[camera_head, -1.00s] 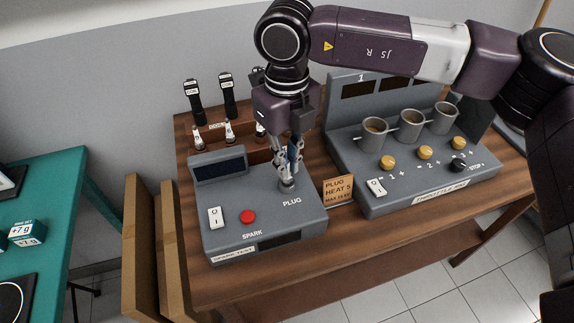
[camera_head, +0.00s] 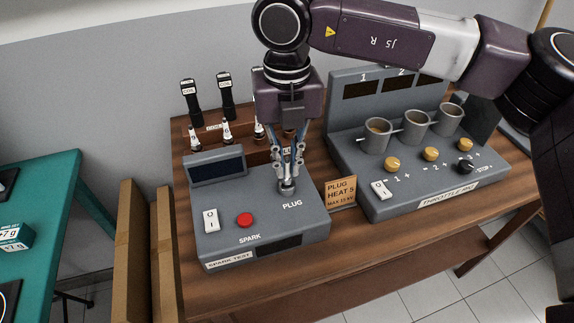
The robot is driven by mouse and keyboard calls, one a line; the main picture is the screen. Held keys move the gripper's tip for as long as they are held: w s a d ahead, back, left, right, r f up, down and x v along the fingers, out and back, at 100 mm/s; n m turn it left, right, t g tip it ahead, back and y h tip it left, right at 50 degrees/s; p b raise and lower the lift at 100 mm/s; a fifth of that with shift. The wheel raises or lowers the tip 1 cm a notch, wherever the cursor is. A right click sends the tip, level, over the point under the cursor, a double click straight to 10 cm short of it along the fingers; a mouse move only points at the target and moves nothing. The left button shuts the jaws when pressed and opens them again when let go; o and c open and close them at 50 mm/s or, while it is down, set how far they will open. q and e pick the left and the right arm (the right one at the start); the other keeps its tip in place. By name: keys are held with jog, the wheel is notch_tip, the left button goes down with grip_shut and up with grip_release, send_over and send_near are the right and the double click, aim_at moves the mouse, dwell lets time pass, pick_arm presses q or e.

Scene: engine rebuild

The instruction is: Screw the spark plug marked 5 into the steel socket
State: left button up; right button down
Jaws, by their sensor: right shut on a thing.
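The steel socket (camera_head: 287,186) stands on the top right of the grey spark tester (camera_head: 225,239), above the PLUG label. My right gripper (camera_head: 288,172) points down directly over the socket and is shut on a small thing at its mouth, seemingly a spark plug. The fingers hide most of it, and no number on it can be read. I cannot tell how deep it sits in the socket. Several spark plugs (camera_head: 228,131) stand in the wooden rack (camera_head: 206,144) behind the tester. My left gripper is not in view.
A card reading "PLUG HEAT 5" (camera_head: 341,193) stands right of the tester. The throttle rig (camera_head: 440,190) with three cups stands further right. Coils (camera_head: 226,90) stand behind the plug rack. A teal table (camera_head: 62,170) is at the left.

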jog(key=shift+m+b, duration=0.3)
jog(key=shift+m, duration=0.4)
jog(key=c, duration=1.9)
grip_release()
jog(key=shift+c, duration=0.2)
jog(key=shift+r+p, duration=2.2)
jog(key=shift+r, duration=2.1)
